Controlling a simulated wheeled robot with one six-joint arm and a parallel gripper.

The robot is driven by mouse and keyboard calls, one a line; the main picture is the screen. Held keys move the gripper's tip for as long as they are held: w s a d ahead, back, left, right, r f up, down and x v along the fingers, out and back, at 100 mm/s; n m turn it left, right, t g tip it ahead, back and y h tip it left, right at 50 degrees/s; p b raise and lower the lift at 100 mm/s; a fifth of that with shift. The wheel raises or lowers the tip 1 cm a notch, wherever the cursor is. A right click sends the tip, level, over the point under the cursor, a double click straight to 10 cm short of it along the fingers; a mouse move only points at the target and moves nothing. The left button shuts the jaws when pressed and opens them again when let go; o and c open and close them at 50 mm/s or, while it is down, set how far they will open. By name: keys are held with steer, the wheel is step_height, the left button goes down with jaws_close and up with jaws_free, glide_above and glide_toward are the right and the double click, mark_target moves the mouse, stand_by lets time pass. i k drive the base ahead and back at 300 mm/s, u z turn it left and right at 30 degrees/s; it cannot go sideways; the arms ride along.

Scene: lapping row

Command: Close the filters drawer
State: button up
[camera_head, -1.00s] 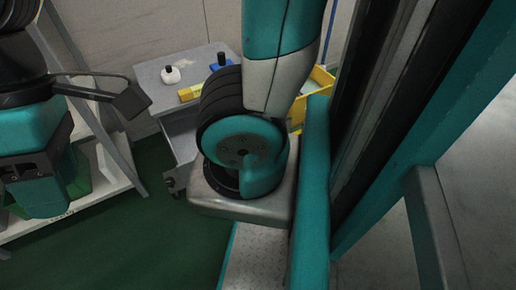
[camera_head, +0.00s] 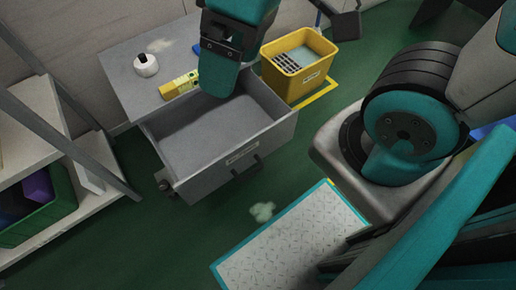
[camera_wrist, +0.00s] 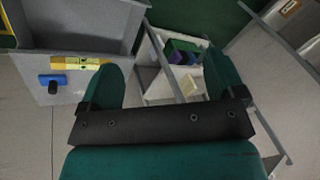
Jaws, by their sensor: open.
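The grey drawer (camera_head: 215,135) is pulled out of a low grey cabinet (camera_head: 125,80) and looks empty. Its front has a label, too small to read, and a dark bar handle (camera_head: 247,168). My gripper (camera_head: 217,82) hangs over the back part of the drawer in the head view, away from the handle. In the wrist view my gripper (camera_wrist: 166,72) shows two spread teal fingers with nothing between them. The grey drawer also shows at upper left there (camera_wrist: 85,22). Whether the gripper touches the drawer cannot be told.
On the cabinet top are a white bottle (camera_head: 146,65) with a dark cap and a yellow box (camera_head: 179,85). A yellow bin (camera_head: 299,66) stands right of the drawer. A shelf (camera_head: 85,165) with a green crate (camera_head: 45,212) is at left. Green floor before the drawer has a pale patch (camera_head: 262,211).

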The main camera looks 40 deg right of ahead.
mark_target(204, 141)
steer(key=z, duration=0.5)
steer(key=k, duration=1.1)
steer(key=u, duration=0.35)
steer(key=i, duration=0.5)
steer(key=u, duration=0.15)
